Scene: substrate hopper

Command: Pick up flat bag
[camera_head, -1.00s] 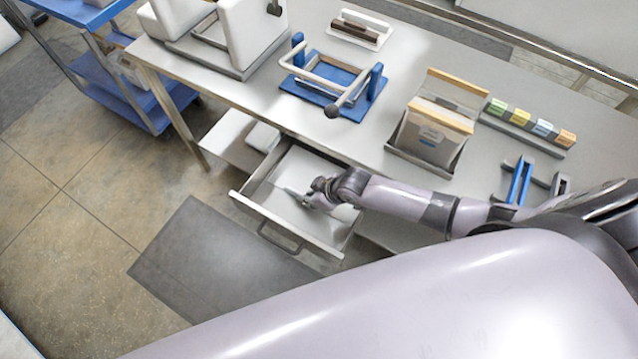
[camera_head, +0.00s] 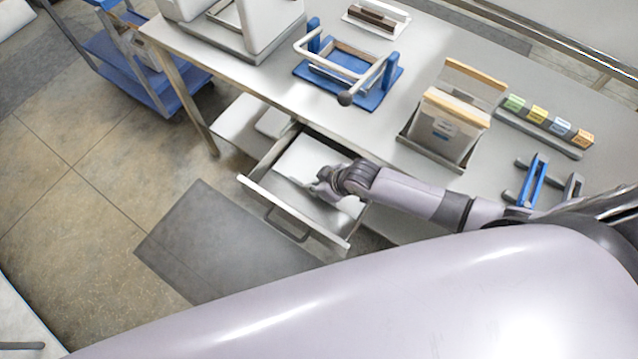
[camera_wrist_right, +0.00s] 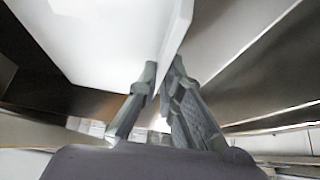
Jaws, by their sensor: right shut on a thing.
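The flat bag (camera_head: 303,160) is a thin, plain white sheet inside the open drawer (camera_head: 292,214) under the table. My right gripper (camera_head: 318,186) reaches down into the drawer beside it. In the right wrist view, the right gripper (camera_wrist_right: 163,78) is shut on the lower edge of the white bag (camera_wrist_right: 105,40), with a finger on each side. The bag stands tilted up from the fingers and seems raised off the drawer floor. The fingertips are small and partly hidden in the head view. My left gripper does not show.
On the table (camera_head: 265,80) stand a blue frame with a lever (camera_head: 350,75), a holder of brown-topped bags (camera_head: 445,125), a row of coloured blocks (camera_head: 547,122) and a blue-handled tool (camera_head: 533,180). A blue cart (camera_head: 150,85) is at the left. A grey mat (camera_head: 215,245) lies before the drawer.

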